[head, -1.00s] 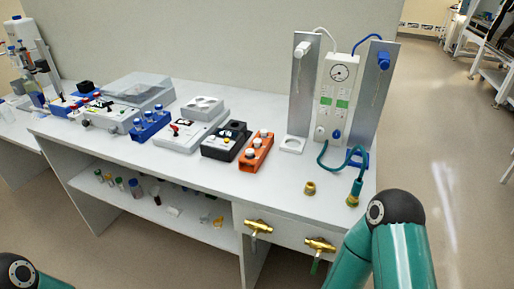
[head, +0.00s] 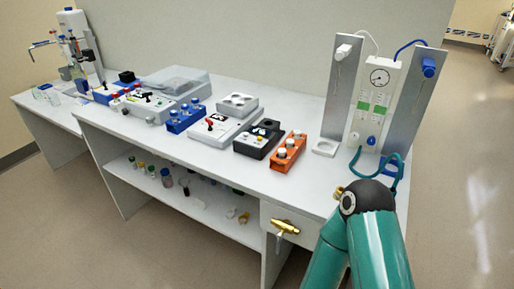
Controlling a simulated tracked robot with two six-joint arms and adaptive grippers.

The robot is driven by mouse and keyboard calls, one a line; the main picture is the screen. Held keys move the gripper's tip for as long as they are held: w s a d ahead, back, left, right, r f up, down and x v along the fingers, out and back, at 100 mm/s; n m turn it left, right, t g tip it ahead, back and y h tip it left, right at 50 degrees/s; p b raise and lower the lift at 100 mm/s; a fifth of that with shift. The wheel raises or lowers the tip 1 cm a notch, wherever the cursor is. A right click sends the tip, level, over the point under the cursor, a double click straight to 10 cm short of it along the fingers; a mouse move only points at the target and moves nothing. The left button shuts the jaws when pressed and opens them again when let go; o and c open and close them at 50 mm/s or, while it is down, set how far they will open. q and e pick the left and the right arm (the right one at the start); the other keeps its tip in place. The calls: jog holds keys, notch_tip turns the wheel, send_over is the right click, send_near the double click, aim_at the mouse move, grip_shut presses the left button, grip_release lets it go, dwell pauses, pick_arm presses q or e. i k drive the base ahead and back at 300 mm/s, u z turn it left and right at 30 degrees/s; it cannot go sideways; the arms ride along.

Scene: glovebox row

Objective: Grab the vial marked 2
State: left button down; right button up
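No number 2 can be read on any vial at this size. An orange rack (head: 280,163) holds a few white-capped vials (head: 289,153) near the bench's front edge. A blue rack (head: 177,127) holds several blue-capped vials (head: 186,113) further left. Several small vials and bottles (head: 166,178) with coloured caps stand on the shelf under the bench. Neither gripper is in view. Only a teal link and black joint of my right arm show at the lower right, covering part of the bench's front right corner.
The white bench (head: 130,137) carries a black device (head: 256,139), a grey-white device (head: 217,128) and a lidded box (head: 175,83). Metal panels flank a gauge unit (head: 377,90) with tubes at the right. A brass valve (head: 285,227) juts from the front. Floor is free at lower left.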

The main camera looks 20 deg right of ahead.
aim_at(290, 143)
jog(key=z, duration=0.8)
jog(key=i, duration=0.15)
jog(key=u, duration=2.65)
jog(key=k, duration=2.7)
jog(key=z, duration=0.7)
jog(key=i, duration=0.95)
jog(key=u, duration=0.05)
